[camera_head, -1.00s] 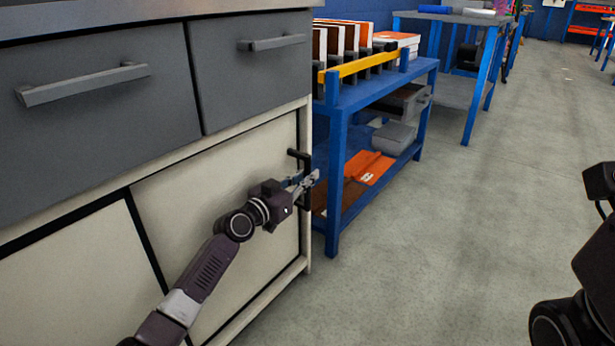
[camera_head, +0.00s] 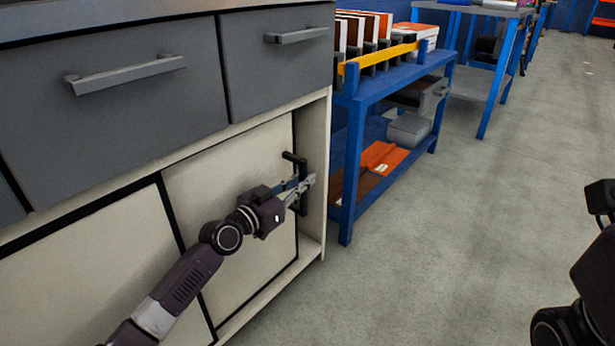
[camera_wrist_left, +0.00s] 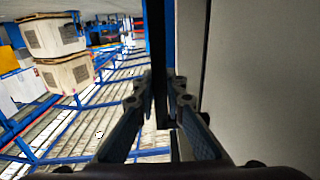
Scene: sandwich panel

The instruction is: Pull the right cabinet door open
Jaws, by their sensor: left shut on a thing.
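The right cabinet door (camera_head: 235,215) is a cream panel below the grey drawers. A gap shows between its right edge and the cabinet's side wall, so it stands partly open. Its dark vertical handle (camera_head: 297,172) is near the right edge. My left gripper (camera_head: 303,188) is shut on this handle, coming from the left across the door. In the left wrist view, its two fingers (camera_wrist_left: 160,95) close around the dark handle bar, partly hiding it; the pale door face lies to the right. Part of my right arm shows at the right edge of the head view; its fingers are unclear.
The left cream door (camera_head: 95,270) and the grey drawers with bar handles (camera_head: 125,75) are beside and above. A blue shelf rack (camera_head: 350,180) stands close to the cabinet's right side. The grey floor (camera_head: 440,250) in front is clear.

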